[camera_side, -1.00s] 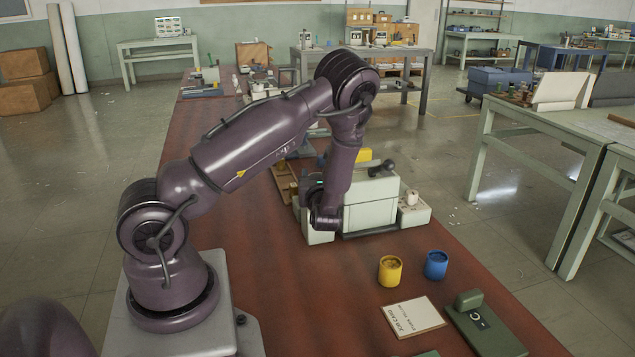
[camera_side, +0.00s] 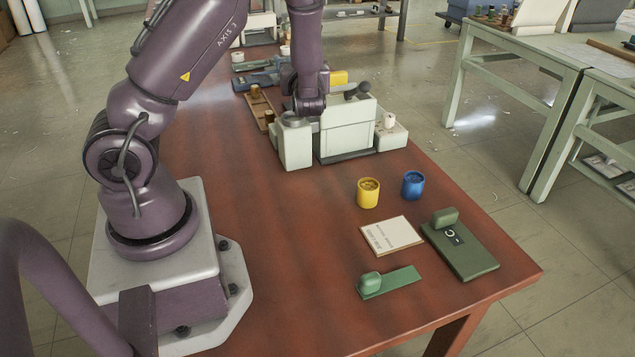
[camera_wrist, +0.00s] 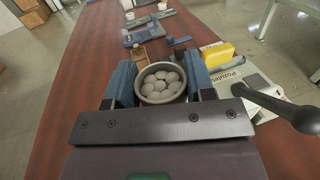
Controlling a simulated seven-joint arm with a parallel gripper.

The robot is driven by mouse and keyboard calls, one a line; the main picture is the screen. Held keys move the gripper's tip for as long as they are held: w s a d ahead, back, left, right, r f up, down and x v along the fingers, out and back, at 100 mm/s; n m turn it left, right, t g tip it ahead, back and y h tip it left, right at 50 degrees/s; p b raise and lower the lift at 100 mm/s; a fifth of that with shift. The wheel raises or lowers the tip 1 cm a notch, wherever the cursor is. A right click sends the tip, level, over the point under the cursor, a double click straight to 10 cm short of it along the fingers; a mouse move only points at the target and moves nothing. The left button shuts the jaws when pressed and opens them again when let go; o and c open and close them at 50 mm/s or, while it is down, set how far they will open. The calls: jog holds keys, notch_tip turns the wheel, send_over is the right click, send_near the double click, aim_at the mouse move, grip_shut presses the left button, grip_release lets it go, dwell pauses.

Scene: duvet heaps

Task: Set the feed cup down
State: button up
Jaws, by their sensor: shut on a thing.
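The feed cup (camera_wrist: 147,94) is a round grey metal cup filled with several grey balls. In the wrist view it sits upright between the two blue finger pads of my gripper (camera_wrist: 161,84), which is shut on it. In the side view my gripper (camera_side: 301,108) is at the top of a pale block (camera_side: 296,150) on the left of the pale machine (camera_side: 345,132). The cup is small and partly hidden there, so I cannot tell whether its base touches the block.
A black-knobbed lever (camera_wrist: 270,101) sticks out on the right. A yellow block (camera_wrist: 219,54) is beyond it. A yellow cup (camera_side: 368,196) and a blue cup (camera_side: 413,187) stand nearer the table's right edge, by a card (camera_side: 391,237). The red-brown table's middle is clear.

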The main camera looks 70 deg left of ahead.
jog(key=w+d+f+m+t+h, duration=0.1)
jog(key=w+d+f+t, duration=0.15)
jog(key=d, duration=0.35)
jog(key=w+d+f+m+t, duration=0.1)
jog(key=w+d+f, duration=0.1)
jog(key=d+f, duration=0.25)
jog(key=s+d+f+n+g, duration=0.1)
jog(key=s+d+f, duration=0.1)
jog(key=f, duration=0.1)
jog(key=s+d+f+n+g, duration=0.1)
jog(key=s+d+f+g, duration=0.1)
jog(key=d+f, duration=0.1)
jog(key=s+d+f+g+y, duration=0.1)
jog(key=s+d+f, duration=0.2)
jog(key=shift+d+f+n+g, duration=0.1)
jog(key=shift+f+n+g, duration=0.2)
jog(key=shift+n+g, duration=0.1)
jog(key=shift+f, duration=2.15)
jog(key=shift+f, duration=0.15)
jog(key=o, duration=0.9)
